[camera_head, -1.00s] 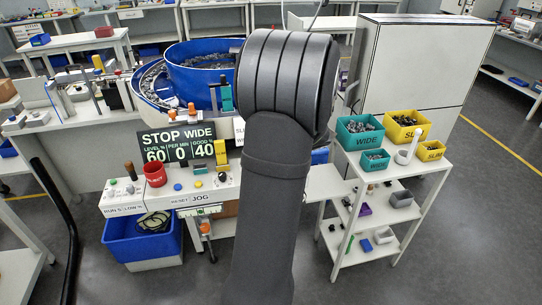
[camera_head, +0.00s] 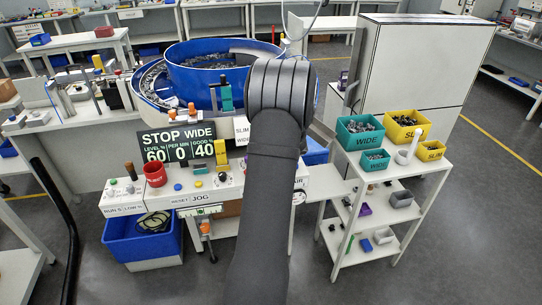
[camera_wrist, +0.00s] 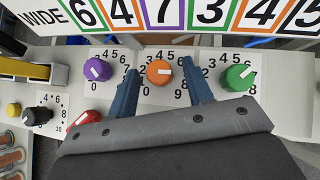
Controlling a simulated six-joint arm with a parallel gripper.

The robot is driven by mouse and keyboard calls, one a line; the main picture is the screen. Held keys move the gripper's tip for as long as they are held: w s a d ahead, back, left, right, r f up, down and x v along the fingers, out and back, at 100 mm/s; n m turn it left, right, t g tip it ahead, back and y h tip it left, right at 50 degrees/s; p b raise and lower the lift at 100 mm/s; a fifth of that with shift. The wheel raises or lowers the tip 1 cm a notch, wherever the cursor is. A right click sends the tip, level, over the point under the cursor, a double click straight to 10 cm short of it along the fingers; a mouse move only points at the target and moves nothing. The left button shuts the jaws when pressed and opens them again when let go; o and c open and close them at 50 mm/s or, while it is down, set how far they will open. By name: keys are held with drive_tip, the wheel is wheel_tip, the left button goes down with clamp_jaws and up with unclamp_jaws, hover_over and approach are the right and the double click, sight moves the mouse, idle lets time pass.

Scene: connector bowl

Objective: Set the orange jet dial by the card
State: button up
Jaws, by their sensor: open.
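The orange dial (camera_wrist: 159,73) sits in the middle of a row of knobs in the wrist view. Its white pointer mark points to the right; the number there is hidden by a finger. My gripper (camera_wrist: 160,70) is open, with one blue finger on each side of the orange dial; I cannot tell whether they touch it. In the head view my arm hides the fingers and the orange dial.
A purple dial (camera_wrist: 98,70) is just left of the fingers and a green dial (camera_wrist: 239,77) just right. A red knob (camera_wrist: 85,121), a black knob (camera_wrist: 37,116) and a yellow button (camera_wrist: 13,109) lie lower left. The blue bowl (camera_head: 190,73) stands behind the panel.

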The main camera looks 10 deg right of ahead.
drive_tip(key=shift+c, duration=0.5)
drive_tip(key=c, duration=0.9)
drive_tip(key=n+y, duration=0.1)
drive_tip(key=n+g+y, duration=0.1)
drive_tip(key=n+y, duration=0.1)
drive_tip(key=n, duration=0.1)
drive_tip(key=shift+w+d, duration=0.1)
drive_tip(key=shift+d, duration=0.15)
drive_tip(key=shift+w+d+n+g+y, duration=0.1)
drive_tip(key=shift+n+g+y, duration=0.95)
drive_tip(key=shift+n, duration=0.75)
drive_tip(key=shift+g, duration=0.25)
